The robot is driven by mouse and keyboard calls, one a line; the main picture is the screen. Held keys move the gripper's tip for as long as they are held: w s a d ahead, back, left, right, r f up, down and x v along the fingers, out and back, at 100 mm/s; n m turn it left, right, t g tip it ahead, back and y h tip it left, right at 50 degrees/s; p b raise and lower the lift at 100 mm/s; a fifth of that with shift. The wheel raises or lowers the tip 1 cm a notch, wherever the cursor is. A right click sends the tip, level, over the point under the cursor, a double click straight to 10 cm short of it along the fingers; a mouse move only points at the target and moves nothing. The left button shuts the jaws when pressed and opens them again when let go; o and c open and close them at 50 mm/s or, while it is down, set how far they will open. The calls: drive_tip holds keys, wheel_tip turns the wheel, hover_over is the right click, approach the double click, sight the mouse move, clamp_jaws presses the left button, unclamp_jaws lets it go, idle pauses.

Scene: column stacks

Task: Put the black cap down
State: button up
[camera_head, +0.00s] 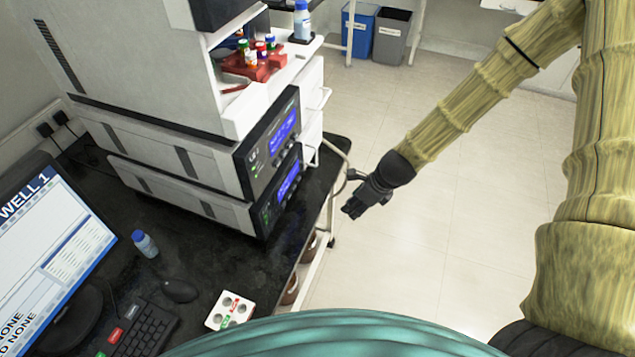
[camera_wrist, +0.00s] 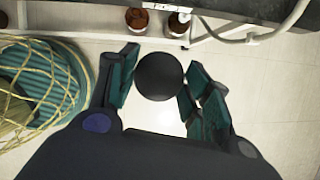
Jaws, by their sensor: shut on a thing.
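The black cap (camera_wrist: 159,76) is a round dark disc in the wrist view, held between the fingertips of my gripper (camera_wrist: 160,88). The fingers touch it from both sides. In the head view my gripper (camera_head: 354,207) hangs over the floor, just right of the dark bench's edge, and the cap cannot be made out there. A white block (camera_head: 230,311) with round wells and red and green labels lies on the bench near its front edge.
The dark bench (camera_head: 205,262) carries stacked instruments (camera_head: 265,150), a monitor (camera_head: 50,245), a keyboard (camera_head: 143,332), a mouse (camera_head: 180,291) and a blue-capped bottle (camera_head: 145,245). Brown bottles (camera_head: 290,290) stand below the bench edge. Bench surface between mouse and instruments is clear.

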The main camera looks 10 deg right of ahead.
drive_tip(key=p, duration=0.3)
hover_over(313, 191)
drive_tip(key=s+d, duration=0.3)
drive_tip(key=shift+s+d+f, duration=0.15)
drive_tip(key=shift+s+f, duration=0.05)
drive_tip(key=shift+w+a+r+p, duration=0.15)
drive_tip(key=shift+w+a+p, duration=0.7)
drive_tip(key=shift+w+a, duration=0.25)
drive_tip(key=shift+w+a+f, duration=0.15)
drive_tip(key=shift+f, duration=0.2)
drive_tip(key=shift+f+p, duration=0.4)
drive_tip(key=shift+f, duration=0.15)
drive_tip(key=shift+f, duration=0.1)
drive_tip(key=o, duration=0.7)
drive_tip(key=shift+o, duration=0.2)
